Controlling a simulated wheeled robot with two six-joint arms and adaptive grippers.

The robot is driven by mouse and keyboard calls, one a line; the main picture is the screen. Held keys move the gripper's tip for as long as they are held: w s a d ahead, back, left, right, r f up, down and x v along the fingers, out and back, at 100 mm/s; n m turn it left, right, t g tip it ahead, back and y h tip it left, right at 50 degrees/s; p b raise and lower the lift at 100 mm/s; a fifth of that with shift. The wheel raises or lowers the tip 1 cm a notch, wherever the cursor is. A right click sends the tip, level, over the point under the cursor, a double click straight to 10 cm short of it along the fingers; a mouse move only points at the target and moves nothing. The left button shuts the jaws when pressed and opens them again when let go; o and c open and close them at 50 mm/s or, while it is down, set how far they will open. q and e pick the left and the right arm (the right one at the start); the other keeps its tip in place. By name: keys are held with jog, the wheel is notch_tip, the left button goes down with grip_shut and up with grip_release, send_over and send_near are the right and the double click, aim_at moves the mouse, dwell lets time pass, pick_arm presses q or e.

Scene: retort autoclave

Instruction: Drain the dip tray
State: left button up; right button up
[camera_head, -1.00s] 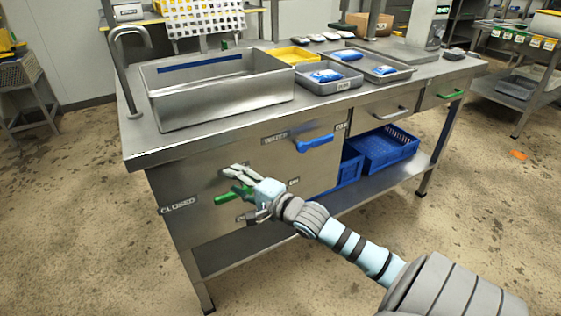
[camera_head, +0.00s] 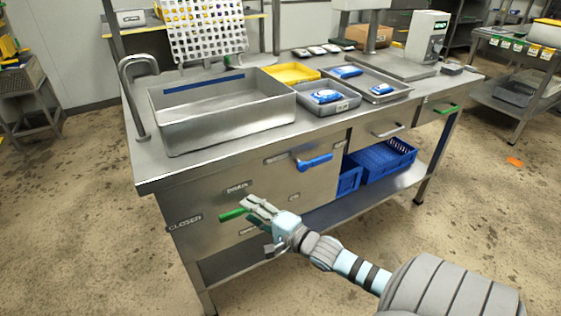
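The dip tray (camera_head: 222,126) is a deep steel basin with a blue line on its inner back wall, at the left of the steel bench. A green lever (camera_head: 231,214) sticks out of the bench's front panel and lies almost level, its visible end to the left, towards the CLOSED label (camera_head: 184,222). A label that seems to read DRAIN (camera_head: 237,188) is above it. My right gripper (camera_head: 256,206) is at the lever's right part and hides it. Whether its fingers are closed on the lever is unclear. My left gripper is out of view.
A blue handle (camera_head: 314,162) sticks out of the panel to the right. Steel trays with blue packs (camera_head: 326,96) and a yellow tray (camera_head: 292,74) stand on the bench. A bent tap (camera_head: 131,95) is at its left end.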

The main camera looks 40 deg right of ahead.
pick_arm(q)
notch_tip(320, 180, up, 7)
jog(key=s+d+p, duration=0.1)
jog(key=p, duration=0.5)
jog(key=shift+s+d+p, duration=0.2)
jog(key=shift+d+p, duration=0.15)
jog(key=shift+p, duration=0.05)
pick_arm(e)
jog(key=s+d, duration=0.1)
jog(key=s, duration=0.7)
jog(key=shift+s, duration=0.4)
